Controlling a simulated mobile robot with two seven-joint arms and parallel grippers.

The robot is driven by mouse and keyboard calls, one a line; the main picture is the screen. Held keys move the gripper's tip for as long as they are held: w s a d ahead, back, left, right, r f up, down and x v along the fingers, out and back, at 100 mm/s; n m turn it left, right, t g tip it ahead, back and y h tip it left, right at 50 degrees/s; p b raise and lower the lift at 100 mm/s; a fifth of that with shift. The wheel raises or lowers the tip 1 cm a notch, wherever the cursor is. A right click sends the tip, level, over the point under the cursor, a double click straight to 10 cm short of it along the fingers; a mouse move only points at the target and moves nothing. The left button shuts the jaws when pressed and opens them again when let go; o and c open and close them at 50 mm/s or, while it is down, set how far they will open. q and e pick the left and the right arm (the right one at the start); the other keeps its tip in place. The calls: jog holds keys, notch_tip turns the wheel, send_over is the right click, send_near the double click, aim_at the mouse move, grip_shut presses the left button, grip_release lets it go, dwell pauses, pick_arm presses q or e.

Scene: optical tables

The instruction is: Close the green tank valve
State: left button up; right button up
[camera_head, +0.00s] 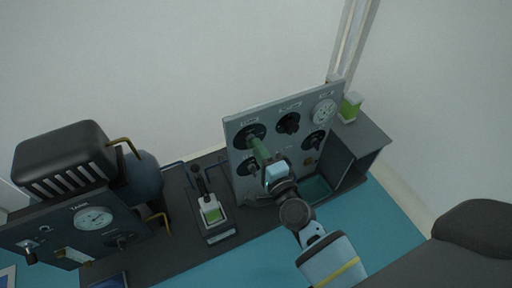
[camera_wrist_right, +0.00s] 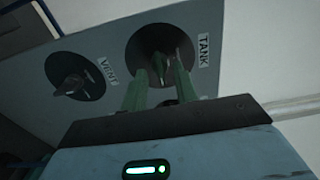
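The tank valve is a dark knob (camera_wrist_right: 162,62) on a black disc beside the label TANK in the right wrist view. In the head view its disc (camera_head: 247,133) is at the upper left of the grey panel (camera_head: 270,112). My right gripper (camera_wrist_right: 160,72) has its two green fingers at the disc, one on each side of the knob. The fingers are apart, with some gap beside the knob; contact is not clear. In the head view my right gripper (camera_head: 256,143) reaches the panel and partly covers the disc. My left gripper is not in view.
A VENT knob (camera_wrist_right: 75,83) is beside the tank valve. More black knobs (camera_head: 288,123) and a white dial (camera_head: 324,112) are on the panel. A dark compressor unit (camera_head: 65,160) with a gauge (camera_head: 93,218) stands left.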

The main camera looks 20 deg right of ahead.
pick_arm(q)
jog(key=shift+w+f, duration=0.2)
pick_arm(e)
jog(key=shift+w, duration=0.95)
grip_shut()
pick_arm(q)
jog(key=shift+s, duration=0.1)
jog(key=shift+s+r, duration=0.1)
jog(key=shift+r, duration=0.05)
pick_arm(e)
jog(key=shift+n, duration=0.3)
pick_arm(q)
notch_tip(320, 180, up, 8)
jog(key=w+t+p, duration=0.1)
jog(key=p, duration=0.6)
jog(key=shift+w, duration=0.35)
pick_arm(e)
jog(key=shift+n, duration=8.6)
